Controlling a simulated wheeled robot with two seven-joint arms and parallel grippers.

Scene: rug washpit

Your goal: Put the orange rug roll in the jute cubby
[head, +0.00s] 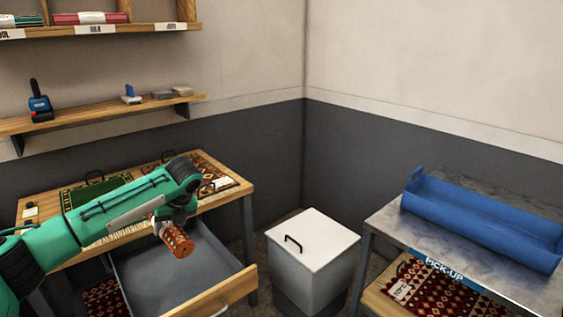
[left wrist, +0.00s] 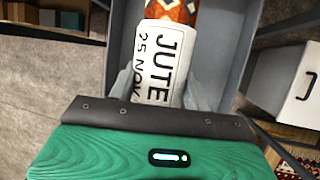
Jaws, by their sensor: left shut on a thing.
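The orange patterned rug roll (head: 177,241) is held over the open drawer (head: 235,285) of the wooden table. My left gripper (head: 166,222) is shut on its end with the white tag. In the left wrist view the roll (left wrist: 176,12) points away from the gripper (left wrist: 165,92), and its tag (left wrist: 158,55) reads JUTE and 25 NOV. The jute cubby is probably the right-hand one on the upper shelf, above a small label (head: 170,27) too small to read surely; the top of the frame cuts it off. My right gripper is not in view.
Other cubbies hold a red roll (head: 92,17) and a teal one. A lower wall shelf (head: 100,113) carries small items. A white lidded bin (head: 313,250) stands right of the drawer. A blue tray (head: 480,225) sits on the right-hand table.

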